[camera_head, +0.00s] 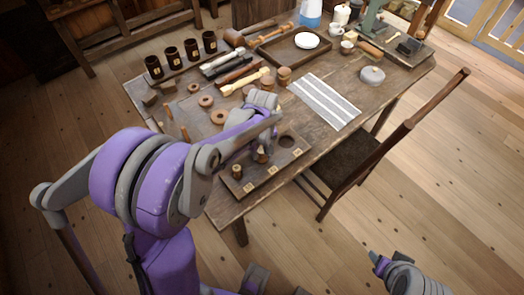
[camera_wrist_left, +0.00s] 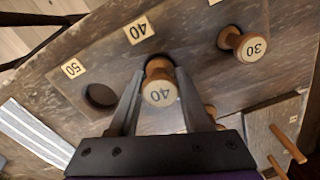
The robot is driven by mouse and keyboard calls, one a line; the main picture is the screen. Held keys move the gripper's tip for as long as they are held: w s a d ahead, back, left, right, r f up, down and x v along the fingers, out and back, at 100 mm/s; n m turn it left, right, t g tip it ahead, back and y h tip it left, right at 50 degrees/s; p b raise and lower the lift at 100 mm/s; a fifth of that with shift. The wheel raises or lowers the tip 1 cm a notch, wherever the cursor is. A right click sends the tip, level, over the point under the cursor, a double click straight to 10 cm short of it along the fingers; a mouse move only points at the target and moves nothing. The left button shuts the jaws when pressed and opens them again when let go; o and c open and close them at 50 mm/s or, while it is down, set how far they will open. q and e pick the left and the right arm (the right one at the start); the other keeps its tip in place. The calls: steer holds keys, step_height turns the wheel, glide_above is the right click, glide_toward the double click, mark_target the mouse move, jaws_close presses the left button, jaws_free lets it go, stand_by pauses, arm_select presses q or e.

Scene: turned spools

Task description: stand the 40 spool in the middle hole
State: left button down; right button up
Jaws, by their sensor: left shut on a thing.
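The 40 spool (camera_wrist_left: 161,92) is a light wooden turned spool with 40 on its top. My left gripper (camera_wrist_left: 160,74) is shut on it, one finger on each side. Its lower end is at the middle hole of the dark board (camera_head: 267,178), beside the tag 40 (camera_wrist_left: 139,30). I cannot tell how deep it sits. The 30 spool (camera_wrist_left: 250,46) stands in the hole at one end. The hole (camera_wrist_left: 101,95) by the tag 50 (camera_wrist_left: 73,68) is empty.
A striped cloth (camera_head: 325,100) lies beside the board. Wooden rings (camera_head: 219,117), dark cups (camera_head: 172,56) and a tray (camera_head: 270,50) are farther back on the table. A chair (camera_head: 345,165) stands close to the table's right side.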

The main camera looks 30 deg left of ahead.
arm_select(q)
steer(key=shift+f+b, duration=0.3)
steer(key=shift+f, duration=0.1)
stand_by(0.5)
steer(key=shift+c, duration=1.4)
jaws_free()
steer(key=shift+o, duration=0.2)
steer(key=shift+o, duration=1.2)
